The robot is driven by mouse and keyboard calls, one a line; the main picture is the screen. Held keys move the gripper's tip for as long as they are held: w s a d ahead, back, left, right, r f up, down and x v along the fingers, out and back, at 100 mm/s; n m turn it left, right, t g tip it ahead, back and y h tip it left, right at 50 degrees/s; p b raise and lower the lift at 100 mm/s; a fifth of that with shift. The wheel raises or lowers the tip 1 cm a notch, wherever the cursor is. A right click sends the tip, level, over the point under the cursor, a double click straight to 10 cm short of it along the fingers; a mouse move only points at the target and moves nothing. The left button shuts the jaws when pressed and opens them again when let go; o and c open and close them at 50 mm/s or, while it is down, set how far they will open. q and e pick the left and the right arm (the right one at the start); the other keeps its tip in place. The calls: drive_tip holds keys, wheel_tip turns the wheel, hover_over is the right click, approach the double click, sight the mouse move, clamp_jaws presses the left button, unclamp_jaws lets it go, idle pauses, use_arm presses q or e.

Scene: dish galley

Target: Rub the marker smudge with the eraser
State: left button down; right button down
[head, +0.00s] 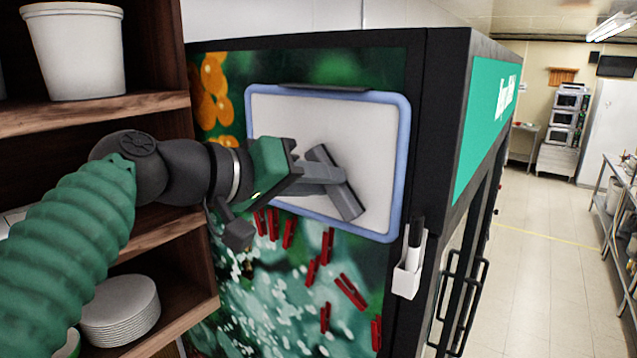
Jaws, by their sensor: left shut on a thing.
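A whiteboard (385,130) with a light blue frame is mounted on the side of a dark cabinet. My left gripper (322,174) is in front of the middle of the board, reaching in from the left. It is shut on a dark grey, bar-shaped eraser (348,200), which is tilted across the board. I cannot tell whether the eraser touches the board's surface. No marker smudge shows clearly; the gripper and eraser hide part of the board. My right gripper is not in view.
A white holder (408,272) with a dark-topped pen hangs right of the board's lower corner. Red clips (350,292) sit below the board. Wooden shelves (165,240) with plates (120,310) and a white tub (75,50) stand at left. Open floor (540,260) lies at right.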

use_arm(q)
drive_tip(key=shift+s+d+b, duration=0.25)
drive_tip(key=shift+s+d, duration=0.6)
drive_tip(key=shift+d, duration=0.3)
drive_tip(key=shift+s+d+b, duration=0.25)
drive_tip(key=shift+s+d, duration=0.55)
drive_tip(key=shift+d, duration=0.35)
drive_tip(key=shift+s+d, duration=0.4)
drive_tip(key=shift+d, duration=0.15)
drive_tip(key=shift+s+a+f+b, duration=0.15)
drive_tip(key=shift+s+a+b, duration=0.1)
drive_tip(key=shift+b, duration=0.25)
drive_tip(key=s+a+b, duration=0.1)
drive_tip(key=s, duration=0.1)
drive_tip(key=s+a+b, duration=0.1)
drive_tip(key=s+a, duration=0.1)
drive_tip(key=shift+s, duration=0.15)
